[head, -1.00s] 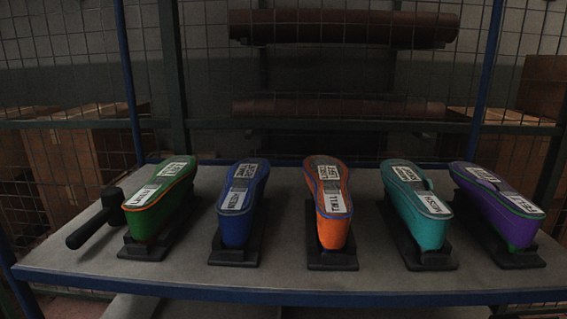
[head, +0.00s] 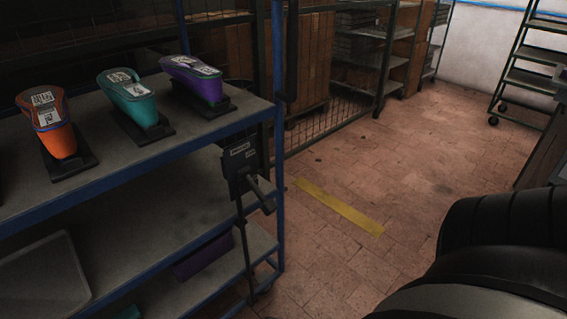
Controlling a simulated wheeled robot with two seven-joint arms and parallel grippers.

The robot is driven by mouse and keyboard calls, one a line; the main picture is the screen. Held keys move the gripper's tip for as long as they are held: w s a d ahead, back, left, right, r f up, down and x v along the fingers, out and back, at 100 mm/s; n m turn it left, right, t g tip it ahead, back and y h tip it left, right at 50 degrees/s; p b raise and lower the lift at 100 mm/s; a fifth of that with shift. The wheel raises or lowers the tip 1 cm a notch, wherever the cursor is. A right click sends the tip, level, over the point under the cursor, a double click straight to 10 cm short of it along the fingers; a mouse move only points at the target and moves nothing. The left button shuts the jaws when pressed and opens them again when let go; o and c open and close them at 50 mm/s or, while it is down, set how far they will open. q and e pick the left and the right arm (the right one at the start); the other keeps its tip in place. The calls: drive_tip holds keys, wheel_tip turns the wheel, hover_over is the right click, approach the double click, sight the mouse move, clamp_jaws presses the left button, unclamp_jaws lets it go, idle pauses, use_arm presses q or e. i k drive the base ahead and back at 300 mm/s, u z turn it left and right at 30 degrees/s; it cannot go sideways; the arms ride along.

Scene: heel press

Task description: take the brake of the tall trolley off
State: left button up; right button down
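A blue-framed trolley (head: 128,168) with grey shelves stands at the left of the head view. At its right end a black box (head: 240,162) with small pale labels is fixed near the corner post. A dark lever with a thick grip (head: 261,192) sticks out from it, pointing down and right. A thin rod runs down from the box towards a dark wheel (head: 262,281), partly hidden. The labels are too small to read. Neither of my grippers is in view.
Orange (head: 59,143), teal (head: 139,106) and purple (head: 207,89) shoe forms stand on the top shelf. A grey tray (head: 45,275) lies below. The brick floor with a yellow strip (head: 340,206) is open. A dark wheeled rack (head: 532,80) stands far right. My dark arm fills the lower right.

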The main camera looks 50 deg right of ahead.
sight(269, 207)
drive_tip(key=z, duration=2.4)
drive_tip(key=i, duration=3.55)
drive_tip(key=u, duration=4.8)
